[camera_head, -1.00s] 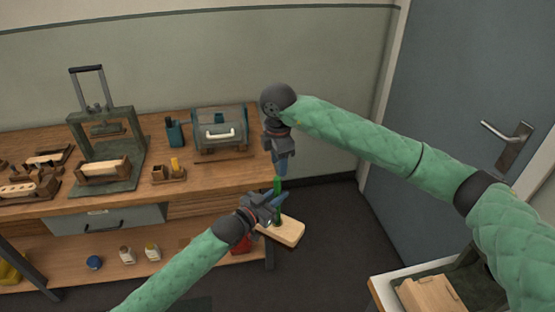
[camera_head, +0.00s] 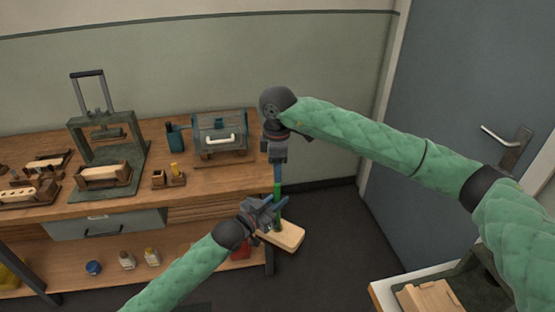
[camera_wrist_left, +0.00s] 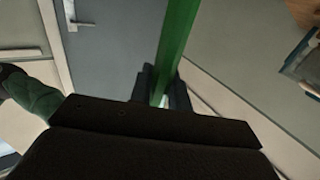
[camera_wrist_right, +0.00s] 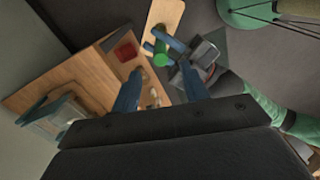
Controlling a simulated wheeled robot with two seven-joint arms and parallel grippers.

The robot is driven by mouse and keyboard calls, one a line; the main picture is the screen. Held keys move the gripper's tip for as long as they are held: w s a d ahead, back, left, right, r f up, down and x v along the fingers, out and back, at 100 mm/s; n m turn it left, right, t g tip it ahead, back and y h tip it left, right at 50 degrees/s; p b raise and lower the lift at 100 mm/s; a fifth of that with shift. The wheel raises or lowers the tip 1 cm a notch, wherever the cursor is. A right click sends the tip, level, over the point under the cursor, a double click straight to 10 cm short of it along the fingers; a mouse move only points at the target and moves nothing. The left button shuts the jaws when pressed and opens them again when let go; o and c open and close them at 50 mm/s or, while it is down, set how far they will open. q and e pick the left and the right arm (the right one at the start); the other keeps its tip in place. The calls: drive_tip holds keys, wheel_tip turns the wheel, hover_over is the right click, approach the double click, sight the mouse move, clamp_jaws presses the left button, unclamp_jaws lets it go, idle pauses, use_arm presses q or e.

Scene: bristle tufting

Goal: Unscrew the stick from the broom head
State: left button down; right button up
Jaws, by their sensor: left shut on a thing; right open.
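The green stick (camera_head: 278,195) stands roughly upright in the wooden broom head (camera_head: 290,237), off the right end of the bench. My left gripper (camera_head: 276,210) is shut on the stick a little above the broom head. The stick also fills the middle of the left wrist view (camera_wrist_left: 178,45). My right gripper (camera_head: 279,176) points down at the stick's top end, its blue fingers open. In the right wrist view the stick (camera_wrist_right: 160,50) shows nearly end-on beyond the open fingers (camera_wrist_right: 160,85). I cannot tell whether the fingertips overlap its top. The thread is hidden.
The wooden bench (camera_head: 215,178) is left of the grippers. It bears a blue-grey toolbox (camera_head: 219,125), a green press (camera_head: 135,150) and small wooden fixtures. A side table (camera_head: 378,290) stands at the lower right. The floor (camera_head: 335,215) right of the broom head is clear.

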sight(278, 189)
wheel_tip(278, 189, down, 9)
idle(0.4)
clamp_jaws()
drive_tip(key=shift+w+n, duration=0.1)
drive_tip(key=shift+n, duration=1.9)
drive_tip(key=shift+r, duration=0.1)
drive_tip(key=shift+c, duration=0.4)
unclamp_jaws()
